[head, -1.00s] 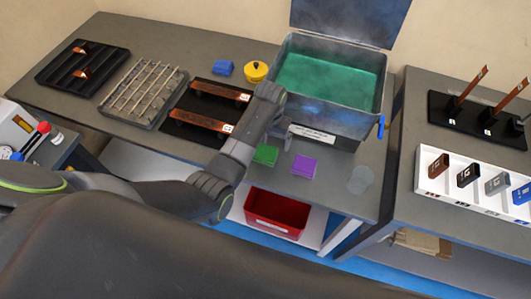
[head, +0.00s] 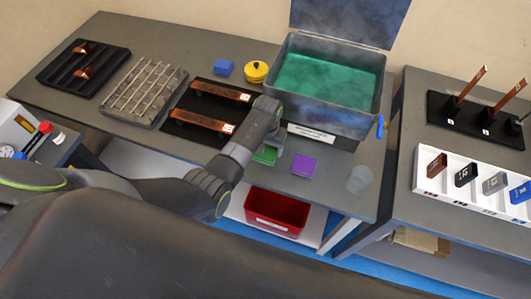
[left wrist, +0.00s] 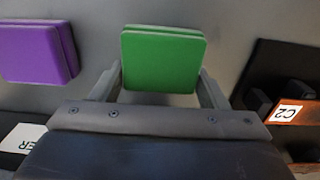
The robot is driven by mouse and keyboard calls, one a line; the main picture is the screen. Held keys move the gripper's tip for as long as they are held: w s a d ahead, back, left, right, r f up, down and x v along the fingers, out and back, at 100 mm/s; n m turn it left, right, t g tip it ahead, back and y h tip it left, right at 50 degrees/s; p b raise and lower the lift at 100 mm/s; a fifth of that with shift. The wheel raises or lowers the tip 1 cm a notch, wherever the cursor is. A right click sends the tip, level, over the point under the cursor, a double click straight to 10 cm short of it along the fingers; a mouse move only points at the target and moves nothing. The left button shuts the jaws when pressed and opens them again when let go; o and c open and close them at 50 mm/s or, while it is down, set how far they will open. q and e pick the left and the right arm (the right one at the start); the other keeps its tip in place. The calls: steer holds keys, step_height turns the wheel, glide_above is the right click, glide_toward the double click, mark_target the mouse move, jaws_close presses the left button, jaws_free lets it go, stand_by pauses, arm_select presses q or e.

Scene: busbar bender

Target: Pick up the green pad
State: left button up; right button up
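The green pad (head: 265,155) lies on the grey table in front of the metal tank, partly hidden by my left arm in the head view. In the left wrist view the green pad (left wrist: 162,58) sits between the fingertips of my left gripper (left wrist: 161,76), one finger at each side. The fingers look spread, with their tips close to the pad's side edges; whether they touch it is hard to tell. In the head view my left gripper (head: 275,145) is over the pad and mostly hidden by its own wrist. My right gripper is not in view.
A purple pad (head: 304,165) lies just right of the green one and also shows in the left wrist view (left wrist: 32,52). The open tank (head: 330,116) stands behind. A black tray with copper bars (head: 202,121) is to the left. A red bin (head: 277,214) sits below.

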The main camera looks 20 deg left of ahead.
mark_target(267, 147)
arm_select(q)
steer(key=c, duration=0.3)
step_height(267, 147, up, 10)
steer(key=shift+b, duration=0.4)
steer(key=shift+o, duration=1.3)
steer(key=shift+c, duration=1)
